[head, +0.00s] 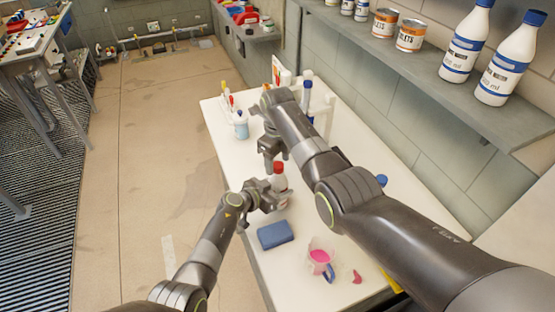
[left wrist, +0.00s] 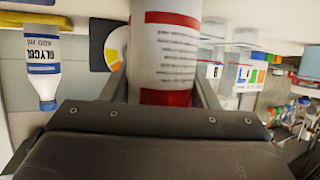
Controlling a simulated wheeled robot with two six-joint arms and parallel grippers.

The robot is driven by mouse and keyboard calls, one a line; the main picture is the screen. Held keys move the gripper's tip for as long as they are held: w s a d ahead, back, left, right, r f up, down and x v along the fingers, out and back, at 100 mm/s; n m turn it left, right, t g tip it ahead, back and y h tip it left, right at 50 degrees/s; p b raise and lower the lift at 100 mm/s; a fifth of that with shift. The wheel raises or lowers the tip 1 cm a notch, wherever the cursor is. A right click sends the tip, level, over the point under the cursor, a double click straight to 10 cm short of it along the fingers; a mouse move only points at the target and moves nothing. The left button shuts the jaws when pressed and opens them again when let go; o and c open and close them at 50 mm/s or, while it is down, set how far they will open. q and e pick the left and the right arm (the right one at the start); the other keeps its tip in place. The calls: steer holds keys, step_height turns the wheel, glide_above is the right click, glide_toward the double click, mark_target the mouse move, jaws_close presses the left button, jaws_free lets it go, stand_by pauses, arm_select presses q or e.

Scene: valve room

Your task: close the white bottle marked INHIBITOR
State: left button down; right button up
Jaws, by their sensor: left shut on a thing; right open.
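A white bottle with red label bands (head: 279,183) stands on the white table in the head view, with a red cap (head: 279,168) at its top. In the left wrist view the bottle's body (left wrist: 165,48) is close up; its lettering is too blurred to read. My left gripper (head: 272,200) is shut around the bottle's body, low down. My right gripper (head: 273,163) is open, pointing down, close beside and slightly above the cap in the picture. I cannot tell whether it touches the cap, or whether the cap is tight.
A blue-labelled small bottle (head: 241,128) stands farther back. A wall shelf (head: 420,82) holds bottles and cans. A glycol bottle (left wrist: 42,65) shows in the wrist view.

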step_height(320, 180, up, 12)
stand_by(0.6)
arm_select(q)
steer(key=shift+c, duration=2.2)
jaws_free()
steer(key=shift+a, duration=0.1)
steer(key=v, duration=1.7)
steer(key=shift+s, duration=0.2)
arm_select(e)
steer(key=shift+f, duration=0.25)
arm_select(q)
steer(key=shift+f, duration=0.1)
